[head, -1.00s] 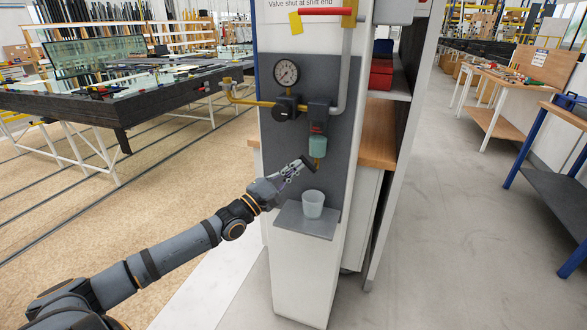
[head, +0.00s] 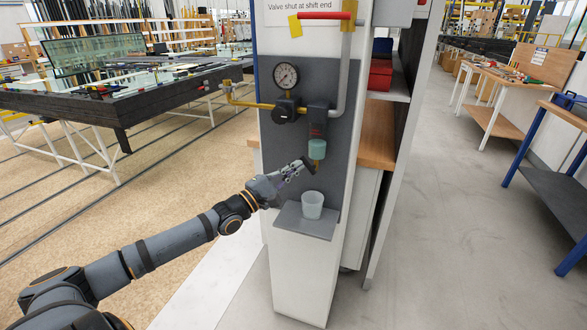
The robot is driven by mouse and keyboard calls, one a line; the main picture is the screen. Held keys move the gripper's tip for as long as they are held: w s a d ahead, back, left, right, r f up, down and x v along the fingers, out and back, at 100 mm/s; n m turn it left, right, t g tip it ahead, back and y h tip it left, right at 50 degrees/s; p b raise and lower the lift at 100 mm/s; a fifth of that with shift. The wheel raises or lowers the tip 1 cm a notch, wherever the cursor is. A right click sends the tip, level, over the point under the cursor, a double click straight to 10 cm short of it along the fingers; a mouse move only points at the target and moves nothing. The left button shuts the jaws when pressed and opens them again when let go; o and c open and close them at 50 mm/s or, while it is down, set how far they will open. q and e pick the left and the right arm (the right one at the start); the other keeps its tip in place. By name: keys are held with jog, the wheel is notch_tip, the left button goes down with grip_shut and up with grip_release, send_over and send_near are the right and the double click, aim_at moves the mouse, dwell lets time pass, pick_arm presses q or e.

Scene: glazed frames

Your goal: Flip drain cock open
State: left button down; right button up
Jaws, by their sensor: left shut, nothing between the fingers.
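The brass drain cock (head: 317,150) hangs below the teal bowl (head: 317,148) of the filter unit on the grey wall panel. Its small lever is hard to make out, so I cannot tell its position. My left gripper (head: 308,165) is shut and empty, with its dark fingertips just below and left of the cock. I cannot tell whether they touch it. A translucent cup (head: 312,205) stands upright on the small grey shelf (head: 290,217) below. My right gripper is not in view.
A pressure gauge (head: 286,76), a brass pipe (head: 250,102) and a grey pipe (head: 344,75) with a red-handled valve (head: 324,15) surround the filter. A dark glass-laden table (head: 130,98) stands at left. The floor at right (head: 440,230) is clear.

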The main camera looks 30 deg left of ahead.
pick_arm(q)
jog(key=shift+d+r+m+g+p, duration=0.1)
jog(key=shift+r+m+g+p, duration=0.3)
jog(key=shift+m+p, duration=0.3)
jog(key=shift+d+r+m+g+p, duration=0.1)
jog(key=shift+r+m+g+p, duration=0.1)
jog(key=shift+m+g+p, duration=0.5)
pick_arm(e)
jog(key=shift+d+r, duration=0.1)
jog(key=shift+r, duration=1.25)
pick_arm(q)
jog(key=shift+w+d+r+m+p, duration=0.15)
jog(key=shift+d+r+m+p, duration=0.15)
jog(key=shift+m+p, duration=0.4)
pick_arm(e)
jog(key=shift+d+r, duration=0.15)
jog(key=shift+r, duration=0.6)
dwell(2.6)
